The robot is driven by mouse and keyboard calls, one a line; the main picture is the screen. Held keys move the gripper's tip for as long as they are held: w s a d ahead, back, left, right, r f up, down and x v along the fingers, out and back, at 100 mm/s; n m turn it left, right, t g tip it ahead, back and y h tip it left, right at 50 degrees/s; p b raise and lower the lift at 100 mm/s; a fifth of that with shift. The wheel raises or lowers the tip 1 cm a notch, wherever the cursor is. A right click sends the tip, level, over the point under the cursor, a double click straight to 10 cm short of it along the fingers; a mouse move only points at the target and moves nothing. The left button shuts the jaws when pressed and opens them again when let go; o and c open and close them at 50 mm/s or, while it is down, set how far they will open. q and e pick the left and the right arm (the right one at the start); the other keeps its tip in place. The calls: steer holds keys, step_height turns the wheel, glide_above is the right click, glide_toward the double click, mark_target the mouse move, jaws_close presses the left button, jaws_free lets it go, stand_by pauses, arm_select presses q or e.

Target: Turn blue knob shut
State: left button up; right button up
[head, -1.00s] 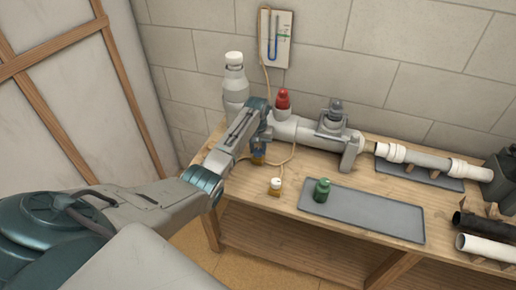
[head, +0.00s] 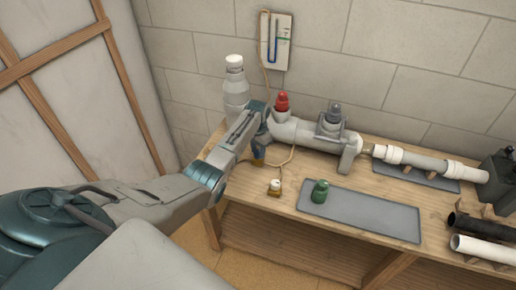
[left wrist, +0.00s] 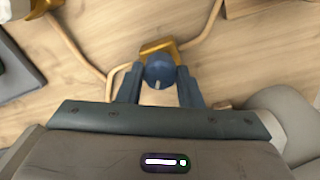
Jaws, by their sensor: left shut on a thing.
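The blue knob (left wrist: 160,70) sits on a brass valve body (left wrist: 157,47) in the left wrist view, with a pale mark on its near side. My left gripper (left wrist: 159,80) is shut on the knob, one finger on each side. In the head view my left gripper (head: 261,148) reaches down to the valve at the left end of the bench. The brass valve (head: 258,161) shows just under the fingers there, and the knob is mostly hidden by the gripper. My right gripper is not in view.
A second small valve with a white knob (head: 274,186) stands in front, joined by tan tubing. A green knob (head: 320,191) stands on the grey tray (head: 370,216). A grey pipe with a red cap (head: 282,101) and a white bottle (head: 235,85) stand close behind my gripper.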

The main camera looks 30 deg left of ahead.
arm_select(q)
steer(key=m+p, duration=0.1)
steer(key=m, duration=0.4)
steer(key=shift+m, duration=0.3)
steer(key=m, duration=0.5)
steer(key=shift+p, duration=0.3)
steer(key=shift+m, duration=0.3)
steer(key=o, duration=1)
steer(key=shift+r, duration=0.1)
step_height(320, 180, up, 11)
steer(key=shift+f+b, duration=0.2)
steer(key=shift+b, duration=0.85)
